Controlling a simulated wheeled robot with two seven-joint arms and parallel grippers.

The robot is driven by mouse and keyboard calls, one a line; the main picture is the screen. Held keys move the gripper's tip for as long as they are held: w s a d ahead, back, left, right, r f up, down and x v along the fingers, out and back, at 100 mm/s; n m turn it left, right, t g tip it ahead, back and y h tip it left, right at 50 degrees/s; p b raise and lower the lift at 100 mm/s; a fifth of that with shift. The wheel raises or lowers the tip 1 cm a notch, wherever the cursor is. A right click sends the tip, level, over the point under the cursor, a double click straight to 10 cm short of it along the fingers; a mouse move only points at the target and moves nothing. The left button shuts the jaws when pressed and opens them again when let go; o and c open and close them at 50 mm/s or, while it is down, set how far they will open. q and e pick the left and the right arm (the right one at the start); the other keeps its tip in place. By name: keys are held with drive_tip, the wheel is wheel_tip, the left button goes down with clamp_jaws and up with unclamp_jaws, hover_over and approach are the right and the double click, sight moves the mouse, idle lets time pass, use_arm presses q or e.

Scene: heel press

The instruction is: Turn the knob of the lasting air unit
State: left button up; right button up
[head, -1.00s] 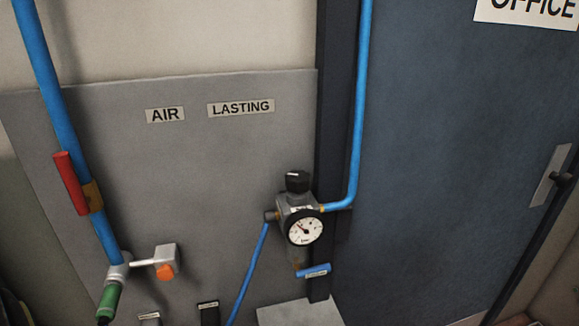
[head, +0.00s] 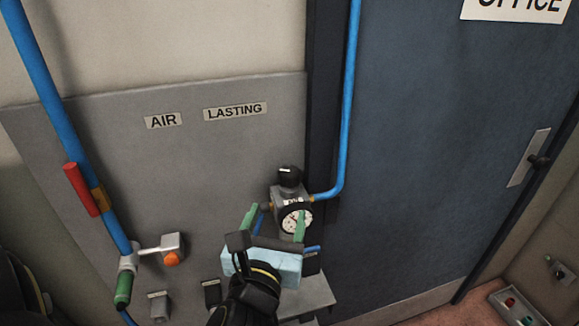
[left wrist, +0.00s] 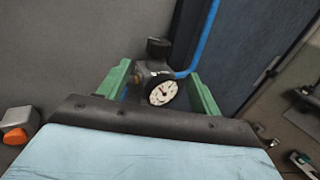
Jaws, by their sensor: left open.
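The lasting air unit (head: 279,196) is a grey regulator with a round white gauge (head: 296,219), mounted on the grey wall panel under the LASTING label. Its black knob (head: 290,176) sits on top and also shows in the left wrist view (left wrist: 158,48). My left gripper (head: 276,214) is in front of and below the knob, with its two green fingers apart and nothing between them that it grips. In the left wrist view the gauge appears between the open fingers (left wrist: 160,88), farther off. One finger partly covers the gauge in the head view. My right gripper is not in view.
A blue hose (head: 349,120) runs from the unit up beside the dark blue office door (head: 440,150). At left are a thick blue pipe with a red handle (head: 82,190) and an orange-ended valve (head: 171,257). A grey ledge (head: 312,297) lies below the unit.

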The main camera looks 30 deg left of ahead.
sight(287, 180)
use_arm(q)
drive_tip(key=b+x, duration=0.2)
drive_tip(key=x, duration=0.1)
drive_tip(key=b+x, duration=0.1)
drive_tip(key=x, duration=0.1)
drive_tip(key=shift+w+a+r+b, duration=0.2)
drive_tip(key=shift+w+b, duration=0.15)
drive_tip(key=p+x, duration=0.1)
drive_tip(key=x, duration=0.5)
drive_tip(key=shift+r, duration=0.15)
drive_tip(key=shift+p+x, duration=0.35)
drive_tip(key=shift+x, duration=0.45)
drive_tip(key=shift+c, duration=0.2)
